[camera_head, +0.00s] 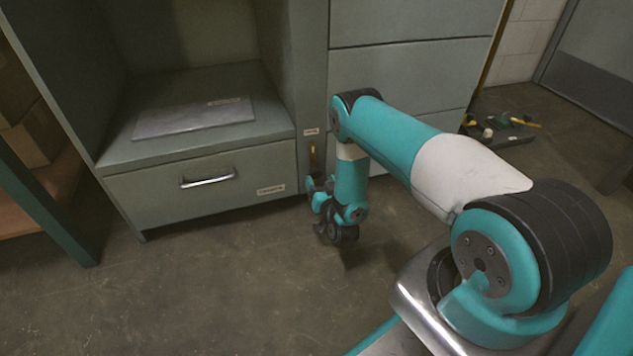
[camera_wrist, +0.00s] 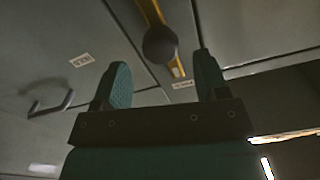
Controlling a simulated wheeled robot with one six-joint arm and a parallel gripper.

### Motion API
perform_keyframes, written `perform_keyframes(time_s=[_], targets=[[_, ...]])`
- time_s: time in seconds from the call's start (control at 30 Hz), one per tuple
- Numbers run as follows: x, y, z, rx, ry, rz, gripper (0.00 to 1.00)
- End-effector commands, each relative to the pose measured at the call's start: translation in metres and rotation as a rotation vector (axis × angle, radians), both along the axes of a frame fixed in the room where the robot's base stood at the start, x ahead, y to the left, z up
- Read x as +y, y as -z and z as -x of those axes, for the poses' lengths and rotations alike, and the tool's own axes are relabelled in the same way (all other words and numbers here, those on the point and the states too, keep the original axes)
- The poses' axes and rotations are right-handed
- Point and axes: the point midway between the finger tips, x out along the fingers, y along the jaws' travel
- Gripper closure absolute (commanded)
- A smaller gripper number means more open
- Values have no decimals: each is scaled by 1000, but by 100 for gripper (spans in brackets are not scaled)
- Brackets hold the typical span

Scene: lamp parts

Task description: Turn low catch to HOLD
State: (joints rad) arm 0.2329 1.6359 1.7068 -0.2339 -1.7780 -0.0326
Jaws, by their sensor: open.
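The low catch (camera_wrist: 160,45) has a yellow bar with a round dark hub. In the wrist view it lies ahead, between and beyond my fingertips, with its bar slanting down to the right. In the head view, part of its yellow bar (camera_head: 313,157) shows on the narrow post beside the lower drawer; my gripper and wrist hide the area below. My gripper (camera_wrist: 162,72) is open and empty, its two teal fingers apart and not visibly touching the catch. In the head view my gripper (camera_head: 318,192) is low in front of the post.
A drawer (camera_head: 200,190) with a metal handle (camera_head: 208,180) is left of the post, below a shelf holding a flat grey panel (camera_head: 193,118). More drawer fronts (camera_head: 400,85) stand to the right. A tray of small items (camera_head: 498,131) lies on the floor behind my arm. Open floor lies in front.

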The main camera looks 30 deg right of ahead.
Motion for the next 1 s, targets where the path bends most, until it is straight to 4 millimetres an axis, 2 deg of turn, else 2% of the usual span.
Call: perform_keyframes(time_s=[0.1, 0.23, 0.63, 0.9, 0.93, 1.0], targets=[[-6, 4, -21, -3, 1, 0, 33], [-10, 2, -34, -2, 1, 0, 33], [-12, 0, -42, 1, 0, 0, 33], [-12, 0, -41, 1, 0, 0, 95], [-12, 0, -41, 1, 0, 0, 100], [-12, 0, -41, 1, 0, 0, 100]])
